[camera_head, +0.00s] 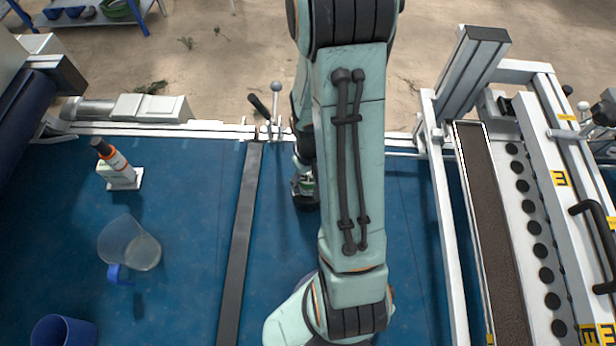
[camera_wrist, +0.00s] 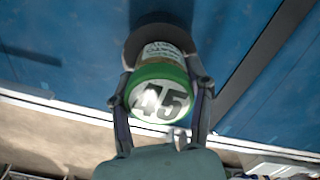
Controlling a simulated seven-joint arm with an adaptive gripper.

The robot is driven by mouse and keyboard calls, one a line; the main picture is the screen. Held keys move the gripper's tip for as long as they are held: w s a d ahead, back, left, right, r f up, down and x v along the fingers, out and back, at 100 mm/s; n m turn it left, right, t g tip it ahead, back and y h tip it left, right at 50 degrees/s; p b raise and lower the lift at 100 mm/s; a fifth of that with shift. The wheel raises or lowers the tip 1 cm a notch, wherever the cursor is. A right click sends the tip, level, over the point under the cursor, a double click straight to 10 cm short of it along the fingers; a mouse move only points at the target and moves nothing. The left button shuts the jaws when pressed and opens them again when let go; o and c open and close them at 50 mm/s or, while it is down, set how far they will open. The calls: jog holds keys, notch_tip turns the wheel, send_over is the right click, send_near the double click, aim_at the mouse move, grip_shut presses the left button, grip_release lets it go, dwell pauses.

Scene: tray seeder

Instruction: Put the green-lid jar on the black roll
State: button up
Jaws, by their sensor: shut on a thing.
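The green-lid jar (camera_wrist: 160,92) is between the two fingers of my gripper (camera_wrist: 161,84) in the wrist view. Its white top carries the number 45, and a pale label shows on its side. My gripper is shut on it. Just beyond the jar is a dark round thing, likely the black roll (camera_wrist: 150,27), partly hidden by the jar. In the head view the jar (camera_head: 304,184) shows small beside my arm, with the dark roll (camera_head: 307,204) right at its lower end. I cannot tell whether jar and roll touch.
A dark strip (camera_head: 238,250) crosses the blue surface (camera_head: 190,220). To the left are a clear jug (camera_head: 130,245), a blue cup (camera_head: 63,331) and an orange-banded bottle on a white block (camera_head: 120,176). A white frame with a soil-filled channel (camera_head: 490,220) stands right.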

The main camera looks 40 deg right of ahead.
aim_at(307, 175)
jog(key=o, duration=1.2)
jog(key=shift+f, duration=0.15)
notch_tip(307, 175, up, 12)
jog(key=shift+a+r, duration=0.1)
jog(key=shift+r, duration=0.15)
jog(key=s+a+r+n, duration=0.1)
jog(key=s+a+r, duration=0.2)
jog(key=a, duration=0.4)
jog(key=s+a+r+n, duration=0.2)
jog(key=s+a+r, duration=0.1)
jog(key=s+a, duration=0.3)
jog(key=shift+s+a+r+y, duration=0.3)
jog(key=shift+a+y, duration=0.1)
jog(key=shift+a, duration=0.6)
